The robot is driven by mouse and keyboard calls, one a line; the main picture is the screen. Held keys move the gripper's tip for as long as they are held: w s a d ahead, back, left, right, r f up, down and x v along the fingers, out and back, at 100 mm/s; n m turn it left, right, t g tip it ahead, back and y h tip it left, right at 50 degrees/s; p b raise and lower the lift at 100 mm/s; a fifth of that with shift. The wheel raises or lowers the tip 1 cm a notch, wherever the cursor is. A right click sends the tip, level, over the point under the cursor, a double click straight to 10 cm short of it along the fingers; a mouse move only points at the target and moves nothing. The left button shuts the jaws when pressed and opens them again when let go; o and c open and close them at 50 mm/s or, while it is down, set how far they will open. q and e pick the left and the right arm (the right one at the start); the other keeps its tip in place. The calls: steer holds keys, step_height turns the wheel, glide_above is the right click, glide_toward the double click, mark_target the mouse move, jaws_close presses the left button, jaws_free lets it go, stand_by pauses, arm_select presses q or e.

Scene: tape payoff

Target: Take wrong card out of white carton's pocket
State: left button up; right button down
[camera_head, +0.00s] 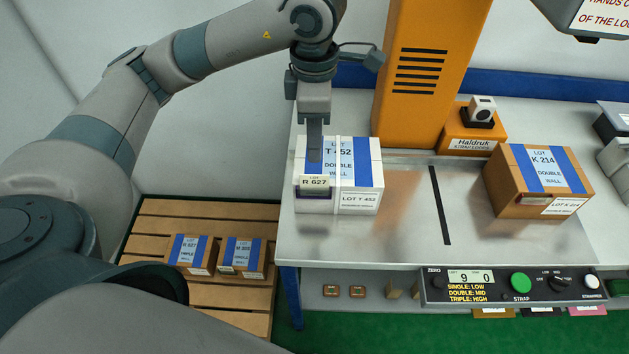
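The white carton (360,199) with blue stripes stands on the left part of the bench top. Its top label reads LOT T 452 DOUBLE WALL, and a front label reads LOT T 452. A strap runs over it. The wrong card (314,182), reading R 627, sits at the pocket on the left of the carton's front face, above a dark strip. My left gripper (314,158) points straight down, its fingers right at the card's top edge. The view does not show whether they are closed on it. My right gripper is not in view.
A brown carton (511,193), K 214, stands at the right of the bench (345,245). An orange machine column (415,75) rises behind. A control panel (515,288) is at the front edge. Two small cartons (191,270) (242,274) lie on a wooden pallet (205,212) at lower left.

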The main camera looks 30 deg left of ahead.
arm_select(q)
steer(key=p, duration=0.2)
glide_above(315, 175)
step_height(315, 175, down, 4)
steer(key=shift+a+f, duration=0.1)
steer(key=shift+f, duration=0.6)
step_height(315, 175, down, 2)
steer(key=shift+p, duration=0.9)
step_height(315, 175, down, 2)
steer(key=shift+f+p, duration=0.1)
steer(key=shift+p, duration=0.4)
steer(key=shift+f, duration=0.5)
jaws_close()
